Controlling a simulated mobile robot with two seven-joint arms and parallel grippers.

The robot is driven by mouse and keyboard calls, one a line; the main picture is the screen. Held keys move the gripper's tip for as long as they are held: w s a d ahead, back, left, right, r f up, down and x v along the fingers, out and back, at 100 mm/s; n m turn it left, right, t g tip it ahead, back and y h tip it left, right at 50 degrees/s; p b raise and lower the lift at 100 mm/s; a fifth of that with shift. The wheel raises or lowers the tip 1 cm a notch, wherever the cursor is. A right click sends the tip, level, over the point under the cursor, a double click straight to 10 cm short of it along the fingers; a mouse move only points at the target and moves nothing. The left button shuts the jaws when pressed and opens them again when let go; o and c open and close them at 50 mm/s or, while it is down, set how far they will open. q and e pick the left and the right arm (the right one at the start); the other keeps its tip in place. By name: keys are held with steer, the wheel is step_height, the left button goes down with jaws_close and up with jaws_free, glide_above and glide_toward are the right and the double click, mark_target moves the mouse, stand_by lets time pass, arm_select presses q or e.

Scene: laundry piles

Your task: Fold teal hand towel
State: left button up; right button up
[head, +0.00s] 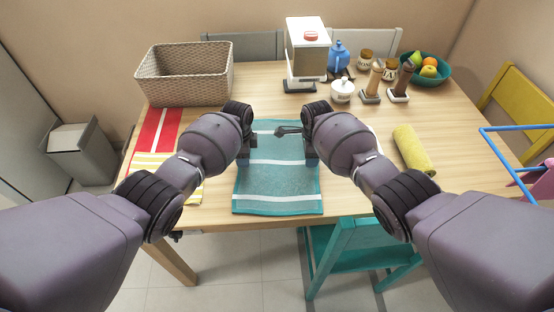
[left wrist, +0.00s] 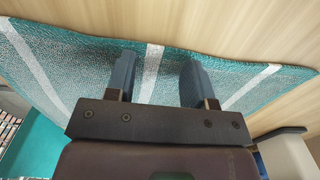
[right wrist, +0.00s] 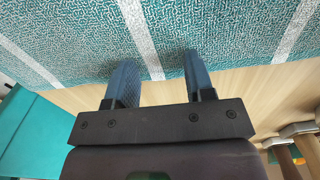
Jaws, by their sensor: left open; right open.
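The teal hand towel (head: 278,184) with white stripes lies flat and spread out on the table, its near edge close to the table's front edge. My left gripper (head: 246,158) is over the towel's left side, its two fingers apart with the towel (left wrist: 220,80) beneath and beyond them. My right gripper (head: 311,158) is over the towel's right side, and in the right wrist view its fingers (right wrist: 157,75) are apart near the middle white stripe. Both grippers are empty. My forearms hide parts of the towel's sides.
A wicker basket (head: 184,75) stands at the back left. A red-striped cloth (head: 157,128) and a yellow-striped cloth (head: 150,165) lie left of the towel. A rolled yellow towel (head: 412,150) lies to the right. A dispenser (head: 306,50), jars and a fruit bowl (head: 441,75) stand at the back.

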arm_select(q)
steer(key=shift+f, duration=0.25)
steer(key=shift+c, duration=0.2)
arm_select(e)
steer(key=shift+f, duration=0.2)
steer(key=shift+c, duration=0.2)
arm_select(q)
steer(key=shift+s, duration=0.1)
jaws_close()
arm_select(e)
steer(key=shift+s, duration=0.1)
jaws_close()
arm_select(q)
steer(key=shift+r, duration=0.1)
arm_select(e)
steer(key=shift+r, duration=0.1)
